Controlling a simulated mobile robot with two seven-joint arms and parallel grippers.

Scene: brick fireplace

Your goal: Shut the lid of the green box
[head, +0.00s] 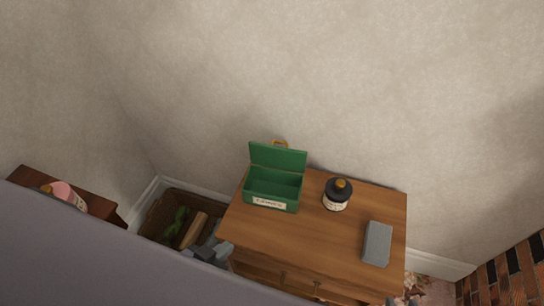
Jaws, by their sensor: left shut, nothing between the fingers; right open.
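The green box (272,203) stands on the left part of the wooden table, with a pale label on its front. Its lid (278,157) is open and stands up at the back, tilted slightly; the inside looks empty. My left gripper (222,251) is shut and empty, low at the table's left front corner, apart from the box. My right gripper (402,301) is only just in view at the bottom edge, in front of the table's right side; it is open and far from the box.
An amber thing (280,144) shows behind the lid. A basket (156,224) sits left of the table. The wall is close behind.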

